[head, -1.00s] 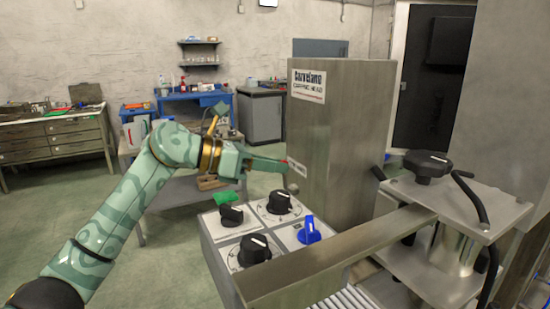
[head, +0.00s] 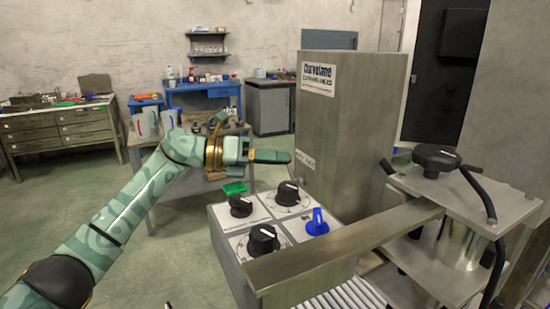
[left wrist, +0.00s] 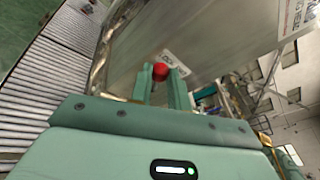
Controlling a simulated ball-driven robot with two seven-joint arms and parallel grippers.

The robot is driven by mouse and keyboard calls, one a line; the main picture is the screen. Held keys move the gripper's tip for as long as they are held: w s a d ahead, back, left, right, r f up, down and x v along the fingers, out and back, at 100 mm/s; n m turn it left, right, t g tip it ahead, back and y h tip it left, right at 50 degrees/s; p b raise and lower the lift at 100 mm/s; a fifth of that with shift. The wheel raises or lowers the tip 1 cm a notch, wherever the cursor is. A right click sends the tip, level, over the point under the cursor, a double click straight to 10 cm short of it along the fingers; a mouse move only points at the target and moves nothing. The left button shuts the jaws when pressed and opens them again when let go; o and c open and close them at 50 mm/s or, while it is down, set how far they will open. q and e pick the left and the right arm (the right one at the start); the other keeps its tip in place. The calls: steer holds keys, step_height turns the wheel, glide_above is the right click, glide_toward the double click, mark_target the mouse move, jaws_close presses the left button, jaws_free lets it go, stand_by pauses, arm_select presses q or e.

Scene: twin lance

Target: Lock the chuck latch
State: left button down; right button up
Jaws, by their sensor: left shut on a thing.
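The chuck latch shows as a round red knob (left wrist: 160,71) in the left wrist view, beside a white label (left wrist: 174,62) on the steel cabinet. In the head view only a small red spot (head: 290,155) of it shows, at the cabinet's left edge. My left gripper (head: 286,157) reaches in from the left and is shut on the knob. In the left wrist view the two green fingers (left wrist: 162,80) stand on either side of it. The latch's lever or pivot is hidden. My right gripper is not in view.
A control box (head: 228,250) with black dials and a blue knob (head: 317,222) stands below the gripper. A steel beam (head: 340,250) crosses in front of the tall cabinet (head: 350,130). A clamp-like fixture with a black knob (head: 436,157) is at right. Floor at left is open.

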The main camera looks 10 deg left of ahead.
arm_select(q)
steer(key=c, duration=1.6)
jaws_free()
steer(key=shift+a, duration=0.1)
steer(key=p+v, duration=0.1)
steer(key=v, duration=1.5)
steer(key=shift+a, duration=0.2)
steer(key=shift+f, duration=0.15)
